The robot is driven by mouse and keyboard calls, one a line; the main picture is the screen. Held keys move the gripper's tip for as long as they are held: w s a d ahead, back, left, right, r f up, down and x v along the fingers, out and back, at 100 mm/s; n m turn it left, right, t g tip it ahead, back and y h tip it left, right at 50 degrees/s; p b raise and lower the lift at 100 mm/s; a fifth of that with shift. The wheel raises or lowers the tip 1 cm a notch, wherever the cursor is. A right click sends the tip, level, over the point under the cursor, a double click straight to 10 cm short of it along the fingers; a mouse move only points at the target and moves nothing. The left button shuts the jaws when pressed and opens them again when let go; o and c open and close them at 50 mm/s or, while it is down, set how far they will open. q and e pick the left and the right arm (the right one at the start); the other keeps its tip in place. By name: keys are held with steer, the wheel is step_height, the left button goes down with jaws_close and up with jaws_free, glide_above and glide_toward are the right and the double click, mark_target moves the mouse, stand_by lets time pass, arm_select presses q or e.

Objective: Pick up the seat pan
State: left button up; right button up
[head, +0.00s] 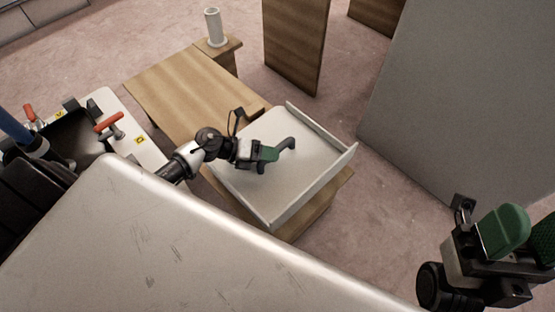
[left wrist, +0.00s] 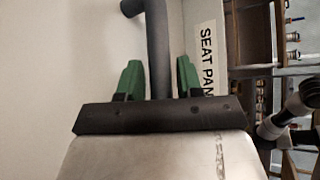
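The seat pan (head: 235,170) is a pale, shallow tray with raised edges, resting on a wooden box. A grey bent handle (head: 289,144) stands on it; the handle also shows in the left wrist view (left wrist: 157,45), beside a "SEAT PAN" label (left wrist: 207,60). My left gripper (head: 268,153) is at the handle. In the left wrist view its green fingers (left wrist: 158,80) stand on both sides of the handle, with narrow gaps showing, so it looks open around it. My right gripper (head: 525,236) is at the lower right, apart from the pan, its green fingers spread and empty.
A wooden bench top (head: 185,88) adjoins the pan, with a white cylinder (head: 213,27) on a small block behind. An upright wooden panel (head: 295,45) and a large grey panel (head: 450,95) stand beyond. A tool tray with red-handled tools (head: 108,122) is at left.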

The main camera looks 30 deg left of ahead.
arm_select(q)
steer(key=shift+c, duration=0.2)
jaws_close()
steer(key=shift+r, duration=0.15)
